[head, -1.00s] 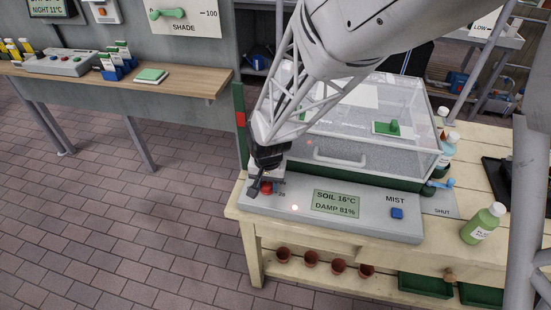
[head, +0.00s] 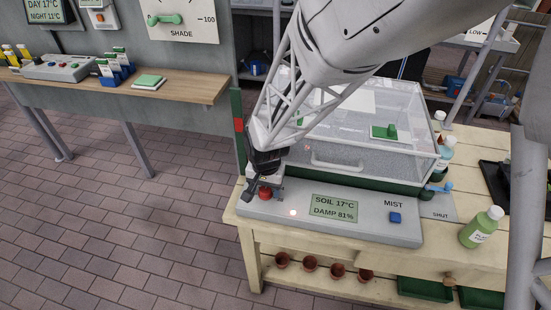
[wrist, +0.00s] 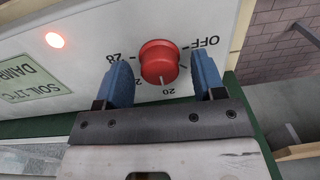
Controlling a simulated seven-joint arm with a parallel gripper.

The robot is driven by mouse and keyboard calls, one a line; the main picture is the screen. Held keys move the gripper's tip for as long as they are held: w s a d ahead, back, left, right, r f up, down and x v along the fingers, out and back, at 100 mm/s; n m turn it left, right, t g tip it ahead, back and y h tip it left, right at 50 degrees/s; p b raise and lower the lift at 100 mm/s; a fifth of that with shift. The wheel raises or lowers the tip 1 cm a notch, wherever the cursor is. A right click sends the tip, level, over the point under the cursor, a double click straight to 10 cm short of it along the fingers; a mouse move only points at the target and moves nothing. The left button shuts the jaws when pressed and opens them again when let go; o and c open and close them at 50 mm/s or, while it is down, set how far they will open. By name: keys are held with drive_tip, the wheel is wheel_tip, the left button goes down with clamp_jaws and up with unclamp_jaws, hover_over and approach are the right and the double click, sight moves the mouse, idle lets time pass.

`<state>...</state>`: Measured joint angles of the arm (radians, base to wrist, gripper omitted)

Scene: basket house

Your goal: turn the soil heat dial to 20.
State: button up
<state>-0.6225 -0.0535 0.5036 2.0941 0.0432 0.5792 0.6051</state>
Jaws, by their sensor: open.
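The red soil heat dial (wrist: 159,58) sits on the grey control panel (wrist: 85,25), its scale running from OFF to 28. In the wrist view, which shows the panel upside down, its white mark points at or very near the 20. My gripper (wrist: 162,78) is open, with one blue finger on each side of the dial and a visible gap on both sides. In the head view the dial (head: 265,194) shows below my gripper (head: 264,187). The panel display (head: 334,206) reads SOIL 17°C, DAMP 81%.
A clear-lidded propagator box (head: 340,166) stands behind the panel. A blue MIST button (head: 395,217) is on the panel's right. A green bottle (head: 481,227) stands on the bench farther right. A lit red lamp (wrist: 55,40) is beside the dial.

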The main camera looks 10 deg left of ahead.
sight(267, 189)
drive_tip(key=shift+r, duration=0.1)
drive_tip(key=shift+d+r, duration=0.1)
drive_tip(key=shift+r, duration=3.7)
drive_tip(key=shift+d, duration=0.1)
drive_tip(key=shift+d+r, duration=0.25)
drive_tip(key=s+d+r+t, duration=0.1)
drive_tip(key=s+d+r, duration=0.1)
drive_tip(key=d+r, duration=0.6)
drive_tip(key=s+d+r, duration=0.2)
drive_tip(key=d+r, duration=0.2)
drive_tip(key=d, duration=0.7)
drive_tip(key=s+d+r, duration=0.2)
drive_tip(key=s+d, duration=0.4)
drive_tip(key=d, duration=0.1)
drive_tip(key=s+d+r+t, duration=0.1)
drive_tip(key=s+d+r, duration=0.2)
drive_tip(key=s+d, duration=0.3)
drive_tip(key=shift+s+d+r+t+h, duration=0.2)
drive_tip(key=shift+d+r+t+h, duration=0.15)
drive_tip(key=shift+d, duration=0.1)
